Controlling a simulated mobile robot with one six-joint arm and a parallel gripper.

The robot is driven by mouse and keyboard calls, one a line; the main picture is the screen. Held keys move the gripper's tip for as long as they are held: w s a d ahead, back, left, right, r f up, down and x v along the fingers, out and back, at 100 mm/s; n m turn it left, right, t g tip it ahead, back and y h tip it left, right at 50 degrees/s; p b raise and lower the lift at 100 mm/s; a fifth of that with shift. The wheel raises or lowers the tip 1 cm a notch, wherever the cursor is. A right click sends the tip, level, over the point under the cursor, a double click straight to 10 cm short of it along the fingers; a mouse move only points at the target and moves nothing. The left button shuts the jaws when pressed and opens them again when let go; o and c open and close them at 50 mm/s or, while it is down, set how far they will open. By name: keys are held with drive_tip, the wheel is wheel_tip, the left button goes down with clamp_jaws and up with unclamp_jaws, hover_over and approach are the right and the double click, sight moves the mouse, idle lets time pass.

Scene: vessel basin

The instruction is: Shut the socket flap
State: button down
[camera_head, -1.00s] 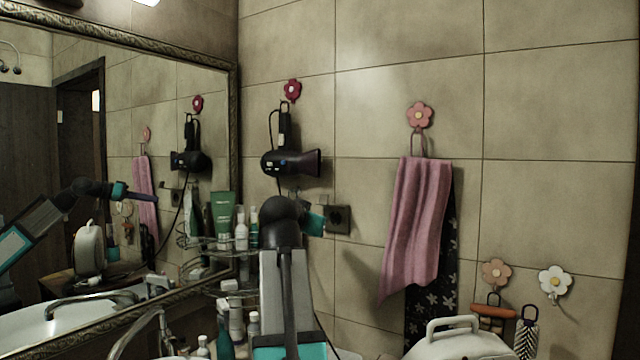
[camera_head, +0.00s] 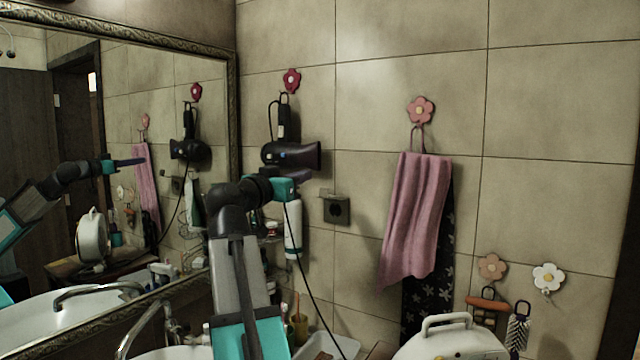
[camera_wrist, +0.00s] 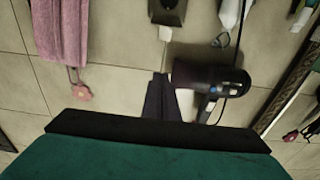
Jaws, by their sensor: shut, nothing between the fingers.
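The dark square socket (camera_head: 337,211) is on the tiled wall, right of and below the hair dryer. Its pale, thin flap (camera_head: 328,194) stands out from the socket's upper edge, so it is open. In the upside-down wrist view the socket (camera_wrist: 168,11) is at the top edge and the flap (camera_wrist: 165,33) just below it. My gripper (camera_wrist: 160,80) is shut and empty, its dark fingertips pointing towards the flap from above. I cannot tell whether they touch it. In the head view my arm's teal end is left of the socket, and the fingers are hard to make out.
The hair dryer (camera_head: 290,154) hangs close above my gripper, its cord running down the wall. A pink towel (camera_head: 414,220) hangs to the right. The mirror (camera_head: 120,190) is at the left, with bottles (camera_head: 293,230) beneath the dryer. Bare tiles surround the socket.

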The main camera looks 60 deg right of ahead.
drive_tip(key=d+p, duration=0.3)
drive_tip(key=d, duration=0.7)
drive_tip(key=f, duration=0.1)
drive_tip(key=a+f+p, duration=0.1)
drive_tip(key=f, duration=0.1)
drive_tip(key=shift+f, duration=0.15)
idle(0.5)
drive_tip(key=shift+a+f, duration=0.1)
idle(0.4)
drive_tip(key=shift+w+a+f+b, duration=0.1)
drive_tip(key=shift+w+f+b, duration=0.1)
drive_tip(key=shift+b, duration=0.6)
